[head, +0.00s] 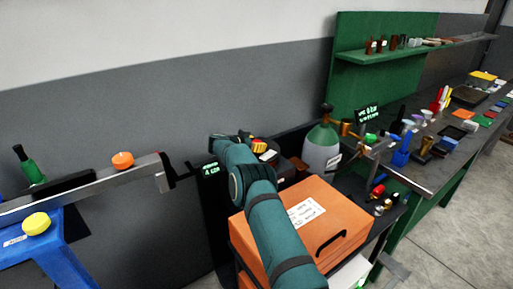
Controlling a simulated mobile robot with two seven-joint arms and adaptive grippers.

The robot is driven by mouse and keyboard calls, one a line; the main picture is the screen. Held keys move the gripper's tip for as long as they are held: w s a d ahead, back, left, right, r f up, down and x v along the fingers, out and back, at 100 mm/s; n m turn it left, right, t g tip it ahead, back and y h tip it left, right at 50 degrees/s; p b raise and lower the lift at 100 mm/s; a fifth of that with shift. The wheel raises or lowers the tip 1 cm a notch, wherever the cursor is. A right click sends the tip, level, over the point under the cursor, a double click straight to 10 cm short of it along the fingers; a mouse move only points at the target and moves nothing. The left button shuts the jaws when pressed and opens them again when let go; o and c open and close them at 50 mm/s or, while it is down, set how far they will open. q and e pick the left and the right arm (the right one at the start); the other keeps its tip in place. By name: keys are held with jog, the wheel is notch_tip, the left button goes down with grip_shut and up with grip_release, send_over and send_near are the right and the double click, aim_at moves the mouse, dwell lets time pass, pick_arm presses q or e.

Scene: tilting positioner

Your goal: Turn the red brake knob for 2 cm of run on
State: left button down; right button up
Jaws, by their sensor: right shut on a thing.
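My right arm rises from the bottom middle in front of an orange machine case (345,232) and bends over behind its own wrist. My right gripper (267,154), partly hidden by the arm, is at the top back of the case. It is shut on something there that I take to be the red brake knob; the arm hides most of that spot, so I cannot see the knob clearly. A small green-lit sign (211,169) left of the wrist seems to read about 4 cm. My left gripper is not in view.
A grey-green gas cylinder (322,145) stands right of the arm. At left, a metal beam (85,190) carries an orange knob (122,160). A blue stand (55,258) with a yellow knob (36,222) is below. A cluttered workbench (420,172) runs along the right.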

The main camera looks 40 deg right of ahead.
jog(key=shift+r, duration=0.1)
dwell(0.3)
jog(key=o, duration=1.2)
jog(key=shift+a, duration=0.15)
jog(key=v, duration=1.1)
jog(key=shift+a+r, duration=0.2)
jog(key=shift+a, duration=0.15)
